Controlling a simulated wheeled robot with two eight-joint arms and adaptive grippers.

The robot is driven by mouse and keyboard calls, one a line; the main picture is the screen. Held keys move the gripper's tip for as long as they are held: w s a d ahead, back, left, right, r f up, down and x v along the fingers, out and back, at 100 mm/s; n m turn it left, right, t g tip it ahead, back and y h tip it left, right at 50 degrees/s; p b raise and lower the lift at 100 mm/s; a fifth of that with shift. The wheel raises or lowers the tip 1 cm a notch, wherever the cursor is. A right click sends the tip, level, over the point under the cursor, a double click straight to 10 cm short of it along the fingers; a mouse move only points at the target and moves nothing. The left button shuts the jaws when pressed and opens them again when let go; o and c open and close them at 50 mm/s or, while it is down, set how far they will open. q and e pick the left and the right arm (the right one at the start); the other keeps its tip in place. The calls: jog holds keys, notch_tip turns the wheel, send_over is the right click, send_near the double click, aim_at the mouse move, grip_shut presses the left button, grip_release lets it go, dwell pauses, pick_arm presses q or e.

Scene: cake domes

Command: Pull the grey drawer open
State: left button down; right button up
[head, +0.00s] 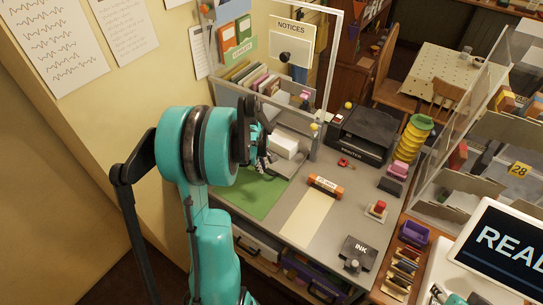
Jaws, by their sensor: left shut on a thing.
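My left gripper (262,158) is at the front of the grey desk unit (228,97), at the back left of the desk. Its jaws are shut on a part at the grey drawer (290,168), which is low in this unit; my own wrist and fingers hide the exact contact. A white block (284,145) shows inside or just above the drawer. How far the drawer stands out is hard to tell.
A green mat (262,197) lies below the gripper. A black printer (360,135), an orange-ended roll (325,186) and an ink pad (357,252) are on the desk. Light grey and purple drawers (312,278) are under the desk.

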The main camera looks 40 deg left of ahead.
pick_arm(q)
jog(key=s, duration=0.6)
jog(key=s+d, duration=0.1)
jog(key=s, duration=0.2)
jog(key=shift+s, duration=0.3)
jog(key=c, duration=1.6)
grip_release()
notch_tip(320, 180, up, 12)
jog(key=s, duration=0.2)
jog(key=shift+s+d, duration=0.15)
jog(key=shift+f, duration=0.1)
